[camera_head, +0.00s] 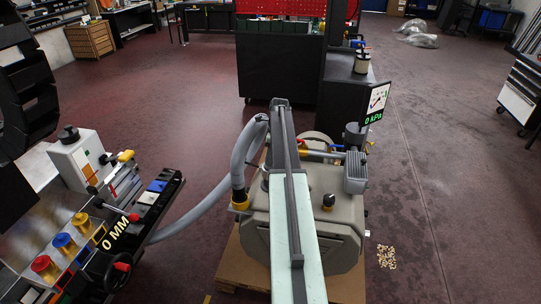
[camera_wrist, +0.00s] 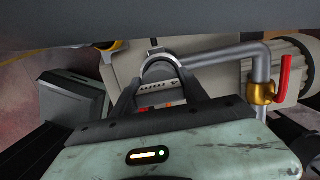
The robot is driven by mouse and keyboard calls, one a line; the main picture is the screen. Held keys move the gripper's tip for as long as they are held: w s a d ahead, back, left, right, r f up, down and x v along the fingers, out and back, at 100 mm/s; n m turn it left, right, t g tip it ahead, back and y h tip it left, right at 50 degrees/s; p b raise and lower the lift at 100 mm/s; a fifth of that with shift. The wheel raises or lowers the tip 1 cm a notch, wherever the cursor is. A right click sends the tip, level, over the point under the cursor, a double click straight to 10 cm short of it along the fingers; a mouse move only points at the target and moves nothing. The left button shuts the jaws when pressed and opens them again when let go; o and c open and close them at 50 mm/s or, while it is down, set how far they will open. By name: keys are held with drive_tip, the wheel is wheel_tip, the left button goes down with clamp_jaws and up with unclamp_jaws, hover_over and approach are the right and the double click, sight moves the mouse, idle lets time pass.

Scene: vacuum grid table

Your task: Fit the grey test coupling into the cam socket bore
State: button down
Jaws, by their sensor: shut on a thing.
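In the wrist view my gripper (camera_wrist: 160,66) has its two dark fingers closing in on a grey curved rim, which I take to be the grey test coupling (camera_wrist: 158,56). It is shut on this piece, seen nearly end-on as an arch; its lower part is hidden. A panel with dark marks and red spots shows within the arch. In the head view my arm covers the middle, and I cannot make out the gripper or the coupling there. I cannot pick out the cam socket bore with certainty in either view.
A beige pump housing (camera_head: 345,236) stands under my arm, with a gauge reading 0 kPa (camera_head: 376,103). A grey hose (camera_head: 205,212) runs left to a bench marked 0 MM with red (camera_head: 42,266), blue and gold fittings. In the wrist view a grey pipe (camera_wrist: 225,54) and red-handled valve (camera_wrist: 284,78) stand right.

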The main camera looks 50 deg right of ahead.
drive_tip(key=shift+f+b, duration=1.9)
drive_tip(key=shift+f, duration=0.05)
drive_tip(key=c, duration=0.5)
unclamp_jaws()
drive_tip(key=shift+r, duration=0.1)
drive_tip(key=r+p, duration=0.5)
drive_tip(key=s+r+p, duration=0.1)
drive_tip(key=r+p, duration=0.2)
drive_tip(key=shift+d, duration=0.25)
drive_tip(key=shift+f, duration=0.2)
